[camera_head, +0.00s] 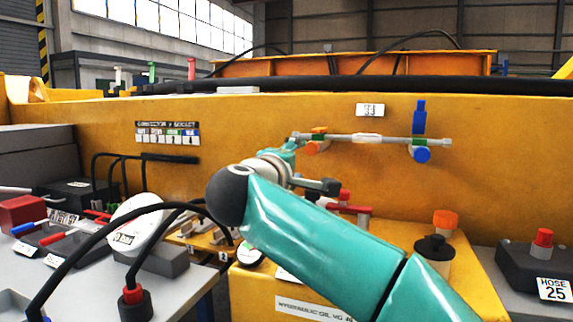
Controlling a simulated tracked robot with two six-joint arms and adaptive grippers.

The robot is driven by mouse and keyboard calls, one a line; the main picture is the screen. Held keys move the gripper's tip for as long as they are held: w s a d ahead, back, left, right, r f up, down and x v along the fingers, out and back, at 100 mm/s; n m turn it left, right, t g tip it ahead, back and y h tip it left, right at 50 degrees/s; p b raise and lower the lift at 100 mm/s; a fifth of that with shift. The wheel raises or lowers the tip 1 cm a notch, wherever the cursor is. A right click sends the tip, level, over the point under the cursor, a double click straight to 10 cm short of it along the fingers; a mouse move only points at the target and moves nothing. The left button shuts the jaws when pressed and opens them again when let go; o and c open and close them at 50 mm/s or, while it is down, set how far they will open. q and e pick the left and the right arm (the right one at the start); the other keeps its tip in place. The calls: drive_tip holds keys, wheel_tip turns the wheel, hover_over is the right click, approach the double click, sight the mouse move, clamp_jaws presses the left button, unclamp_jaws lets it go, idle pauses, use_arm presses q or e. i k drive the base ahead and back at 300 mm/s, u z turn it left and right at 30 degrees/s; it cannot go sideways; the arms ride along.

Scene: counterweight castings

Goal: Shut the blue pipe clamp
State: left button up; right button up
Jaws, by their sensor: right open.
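The blue pipe clamp sits toward the right end of a pale horizontal pipe (385,139) in front of the yellow wall. Its blue upper part (419,117) stands straight up above the pipe, and its round blue lower part (422,155) hangs below, so the clamp looks open. My right arm comes in from the lower right and bends back at a black-capped elbow. My right gripper (324,187) is small and partly hidden behind my arm. It is open, below and left of the blue clamp and apart from it. My left gripper is out of view.
Red-handled fittings (360,209) and an orange-capped post (445,219) stand below the pipe. A black hose box (541,265) is at right. Cables and a white disc (137,222) crowd the left.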

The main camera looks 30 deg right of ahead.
sight(420, 116)
drive_tip(key=k, duration=1)
